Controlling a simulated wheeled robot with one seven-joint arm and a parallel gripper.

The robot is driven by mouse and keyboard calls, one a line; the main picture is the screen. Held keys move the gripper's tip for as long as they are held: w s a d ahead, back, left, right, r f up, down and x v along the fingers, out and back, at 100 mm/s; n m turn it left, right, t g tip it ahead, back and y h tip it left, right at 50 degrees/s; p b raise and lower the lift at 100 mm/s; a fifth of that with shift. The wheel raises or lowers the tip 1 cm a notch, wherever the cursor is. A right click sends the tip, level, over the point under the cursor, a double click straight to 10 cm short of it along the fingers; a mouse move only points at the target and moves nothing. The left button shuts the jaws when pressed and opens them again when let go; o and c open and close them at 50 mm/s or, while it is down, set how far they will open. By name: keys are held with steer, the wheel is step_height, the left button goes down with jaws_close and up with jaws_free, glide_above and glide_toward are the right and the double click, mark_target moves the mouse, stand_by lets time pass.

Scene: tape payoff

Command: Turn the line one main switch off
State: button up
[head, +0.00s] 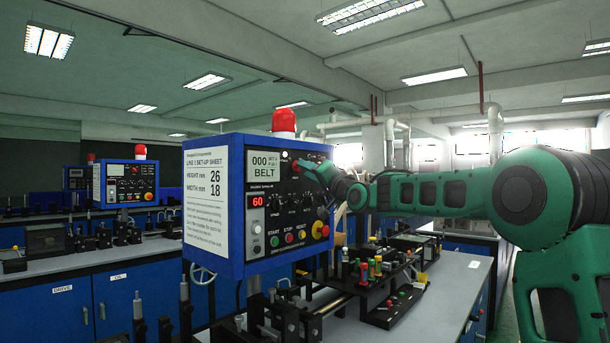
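The line one control box (230,258) is blue with a black front panel, seen at an angle in the head view. A set-up sheet headed "LINE 1" (206,194) is on its left side. My green arm reaches in from the right, and my gripper (306,166) is at the panel's upper right, in front of or against it; I cannot tell whether it touches. It covers part of the panel there, and its fingers are too small to read. No main switch label is readable. A red button with yellow (320,229) sits at the panel's lower right.
The panel has a "BELT" display (264,164), a red "60" readout (257,201), knobs and push buttons. A red beacon (284,122) stands on top. A rack of coloured parts (372,266) is on the bench at right. A similar blue control box (128,182) stands behind left.

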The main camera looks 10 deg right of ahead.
steer(key=shift+x, duration=0.95)
jaws_close()
